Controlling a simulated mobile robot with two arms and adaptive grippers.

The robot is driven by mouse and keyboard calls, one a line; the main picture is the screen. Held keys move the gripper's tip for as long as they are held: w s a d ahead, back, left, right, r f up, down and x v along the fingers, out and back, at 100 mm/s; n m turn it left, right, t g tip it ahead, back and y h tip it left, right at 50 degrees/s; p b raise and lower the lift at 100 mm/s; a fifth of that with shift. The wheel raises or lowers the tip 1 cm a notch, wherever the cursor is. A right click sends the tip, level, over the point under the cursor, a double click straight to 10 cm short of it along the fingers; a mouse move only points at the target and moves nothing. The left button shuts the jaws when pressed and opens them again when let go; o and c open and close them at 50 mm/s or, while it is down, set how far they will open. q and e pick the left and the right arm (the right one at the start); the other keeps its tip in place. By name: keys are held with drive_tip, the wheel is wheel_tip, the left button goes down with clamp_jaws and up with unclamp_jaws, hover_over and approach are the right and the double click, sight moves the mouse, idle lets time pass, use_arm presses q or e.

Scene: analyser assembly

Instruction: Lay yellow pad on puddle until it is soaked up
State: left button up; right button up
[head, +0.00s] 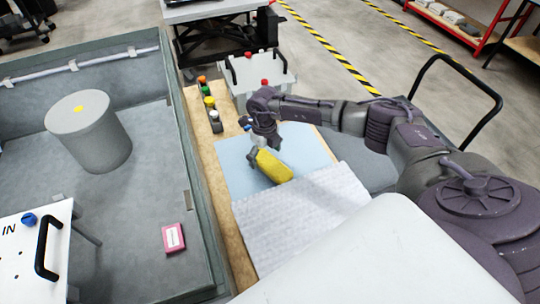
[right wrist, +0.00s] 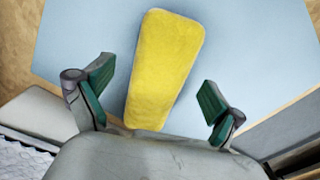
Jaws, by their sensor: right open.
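The yellow pad (head: 275,167) lies on a light blue mat (head: 237,165) on the wooden worktop. My right gripper (head: 262,143) is over the pad's far end in the head view. In the right wrist view, the pad (right wrist: 163,65) lies between and beyond the two spread green-lined fingers of the right gripper (right wrist: 155,98). The fingers are apart from the pad's sides, and nothing is held. I cannot make out a puddle in either view. My left gripper is not in view.
A white quilted sheet (head: 295,215) lies in front of the mat. Several colour-capped bottles (head: 209,105) stand along the worktop's left edge. A grey-walled basin (head: 187,165) at left holds a grey cylinder (head: 95,145) and a pink box (head: 173,238). A white crate (head: 285,80) stands behind.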

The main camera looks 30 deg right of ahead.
wheel_tip(320, 180, down, 2)
drive_tip(key=shift+c, duration=0.2)
drive_tip(key=shift+r, duration=0.1)
drive_tip(key=c, duration=1.3)
